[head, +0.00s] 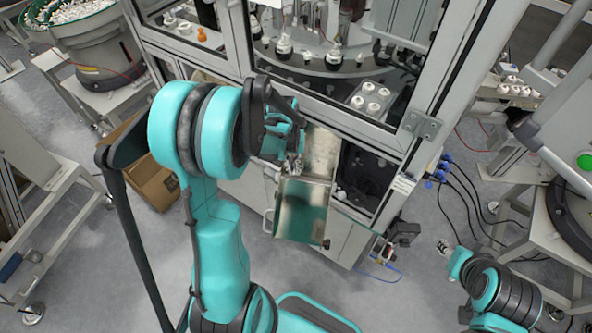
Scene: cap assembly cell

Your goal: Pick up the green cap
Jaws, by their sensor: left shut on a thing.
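My left gripper (294,166) reaches down at the open front of the machine, just above the upper part of the metal chute (302,222). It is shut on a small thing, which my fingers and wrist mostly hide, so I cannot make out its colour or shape. I see no green cap clearly anywhere in the head view.
The machine's framed doors (335,103) stand just behind my left gripper. Pale round parts (372,98) sit on a plate inside. A cardboard box (150,180) lies on the floor at left. Cables (470,190) hang at right. A bowl feeder (90,22) stands at the back left.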

